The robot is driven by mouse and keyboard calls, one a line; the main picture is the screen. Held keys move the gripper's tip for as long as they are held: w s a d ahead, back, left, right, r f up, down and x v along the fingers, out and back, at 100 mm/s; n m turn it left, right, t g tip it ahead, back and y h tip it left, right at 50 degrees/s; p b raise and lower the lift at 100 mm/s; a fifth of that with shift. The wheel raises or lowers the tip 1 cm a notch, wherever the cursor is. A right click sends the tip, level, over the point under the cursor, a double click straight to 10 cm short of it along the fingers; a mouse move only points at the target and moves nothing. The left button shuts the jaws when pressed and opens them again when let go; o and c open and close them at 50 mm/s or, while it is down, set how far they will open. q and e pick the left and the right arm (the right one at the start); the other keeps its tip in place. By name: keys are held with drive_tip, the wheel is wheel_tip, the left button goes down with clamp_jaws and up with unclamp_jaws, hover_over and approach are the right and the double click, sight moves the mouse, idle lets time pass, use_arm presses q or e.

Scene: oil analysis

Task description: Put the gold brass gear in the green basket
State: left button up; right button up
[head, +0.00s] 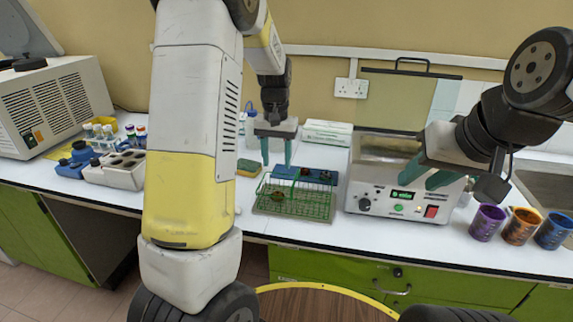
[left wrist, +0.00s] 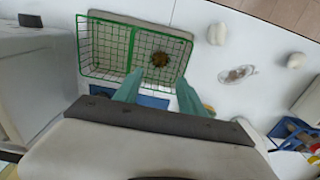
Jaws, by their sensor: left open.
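The green wire basket (head: 318,212) stands on the white bench in front of my left gripper. It shows from above in the left wrist view (left wrist: 133,47), split into two compartments. In the head view, the gear (head: 278,196) shows dimly through the wires. My left gripper (head: 277,155) is above and behind the basket, its teal fingers apart and empty; these also show in the left wrist view (left wrist: 158,90). My right gripper (head: 425,178) is in front of the white machine, fingers apart, empty.
A white machine with a lit display (head: 395,200) stands right of the basket. Purple (head: 487,222), brown (head: 521,227) and blue (head: 553,231) cups stand at the right. A tube rack (head: 118,168) is at the left.

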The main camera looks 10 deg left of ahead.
use_arm(q)
drive_tip(key=s+r+t+h, duration=0.2)
drive_tip(key=s+r+t, duration=0.1)
drive_tip(key=s+r, duration=0.75)
drive_tip(key=s+d+r+t, duration=0.2)
drive_tip(key=s+r+t, duration=0.1)
drive_tip(key=s, duration=1)
drive_tip(key=shift+s+r, duration=0.4)
drive_tip(key=shift+r, duration=0.05)
